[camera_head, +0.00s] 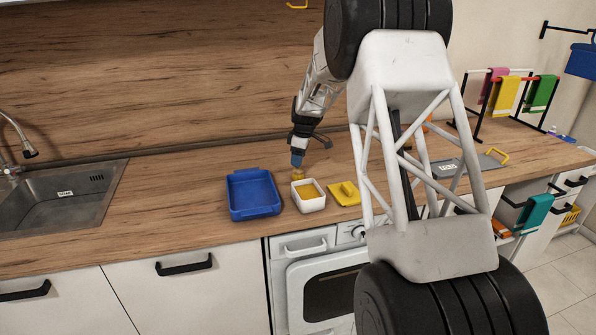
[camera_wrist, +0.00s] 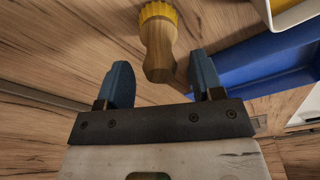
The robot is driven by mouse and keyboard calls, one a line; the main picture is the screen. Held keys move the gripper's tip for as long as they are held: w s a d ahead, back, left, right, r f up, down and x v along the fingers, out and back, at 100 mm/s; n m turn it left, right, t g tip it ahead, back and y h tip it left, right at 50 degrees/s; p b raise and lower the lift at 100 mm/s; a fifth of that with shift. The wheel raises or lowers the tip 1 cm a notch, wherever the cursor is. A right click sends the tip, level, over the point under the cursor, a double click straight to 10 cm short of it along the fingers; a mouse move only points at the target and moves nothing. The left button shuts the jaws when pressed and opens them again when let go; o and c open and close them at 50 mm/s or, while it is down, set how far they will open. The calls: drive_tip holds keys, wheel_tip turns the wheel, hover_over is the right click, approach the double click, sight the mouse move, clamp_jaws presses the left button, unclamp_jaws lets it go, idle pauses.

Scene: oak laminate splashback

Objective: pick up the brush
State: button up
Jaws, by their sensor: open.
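The brush (camera_wrist: 158,45) has a wooden handle and yellow bristles. In the wrist view its handle end points toward my gripper (camera_wrist: 162,78), and its bristles face away at the top edge. The handle end shows between the two blue fingertips, with gaps on both sides. My gripper is open and holds nothing. In the head view my gripper (camera_head: 298,158) points down at the counter, right above the small yellowish brush (camera_head: 298,175), which appears to stand on its bristles behind a white container.
A blue tray (camera_head: 234,209) lies left of the brush. The white container (camera_head: 310,205) with yellow inside is just in front, and a yellow lid-like piece (camera_head: 344,198) is to its right. A sink (camera_head: 60,225) is far left. Counter behind the tray is clear.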

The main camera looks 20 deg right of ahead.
drive_tip(key=shift+w+a+f, duration=0.1)
drive_tip(key=shift+a+f, duration=0.1)
drive_tip(key=shift+f, duration=1.15)
drive_tip(key=c, duration=1)
drive_tip(key=shift+r, duration=0.1)
drive_tip(key=shift+r, duration=4.95)
